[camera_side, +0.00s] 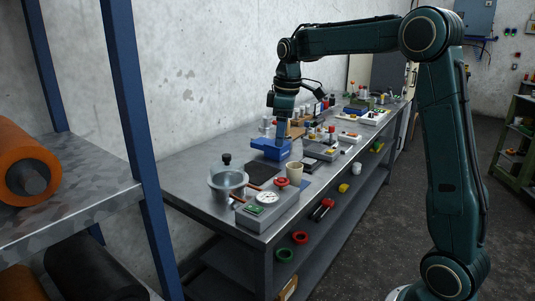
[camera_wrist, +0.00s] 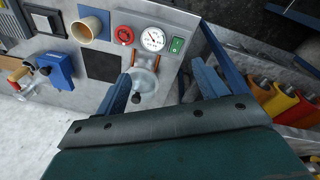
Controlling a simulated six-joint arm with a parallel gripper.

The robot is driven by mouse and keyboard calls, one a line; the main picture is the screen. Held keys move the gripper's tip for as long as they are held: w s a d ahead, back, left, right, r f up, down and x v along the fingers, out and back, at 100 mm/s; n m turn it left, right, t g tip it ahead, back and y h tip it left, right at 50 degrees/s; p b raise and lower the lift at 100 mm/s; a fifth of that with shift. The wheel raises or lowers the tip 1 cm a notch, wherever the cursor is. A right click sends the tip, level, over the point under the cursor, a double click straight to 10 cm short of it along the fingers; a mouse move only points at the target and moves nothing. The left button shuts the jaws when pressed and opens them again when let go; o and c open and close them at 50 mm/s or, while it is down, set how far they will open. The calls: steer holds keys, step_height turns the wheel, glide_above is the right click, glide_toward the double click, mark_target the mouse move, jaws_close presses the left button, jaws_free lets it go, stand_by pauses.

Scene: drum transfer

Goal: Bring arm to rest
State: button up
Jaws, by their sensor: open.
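My gripper (camera_side: 281,137) hangs from my raised arm over the metal workbench (camera_side: 190,163) in the side view, its fingers pointing down near a blue vise (camera_side: 268,150). In the wrist view its two blue fingers (camera_wrist: 162,75) are spread wide apart with nothing held between them. An orange drum (camera_side: 28,165) lies on its side on the upper shelf at the left. A black drum (camera_side: 95,270) lies on the shelf below it. Several orange, yellow and red drum-like ends (camera_wrist: 280,100) show at the right of the wrist view.
A lidded pot (camera_side: 228,182), a gauge box (camera_side: 266,207) and a beige cup (camera_side: 294,172) stand at the bench's near end. Blue rack posts (camera_side: 135,125) rise between the drums and the bench. Tools crowd the far bench; air above the near end is clear.

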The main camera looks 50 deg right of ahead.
steer(key=s+a+r+m+t, duration=0.2)
steer(key=s+a+r+m, duration=0.1)
steer(key=s+a, duration=0.85)
steer(key=s+a+f+m+t, duration=0.1)
steer(key=s+f, duration=0.1)
steer(key=s, duration=0.5)
steer(key=s+a+f+m+t, duration=0.1)
steer(key=s+a+f, duration=0.1)
steer(key=s, duration=0.5)
steer(key=shift+s+a+f+y, duration=0.3)
steer(key=shift+s+f, duration=0.1)
steer(key=shift+f, duration=0.2)
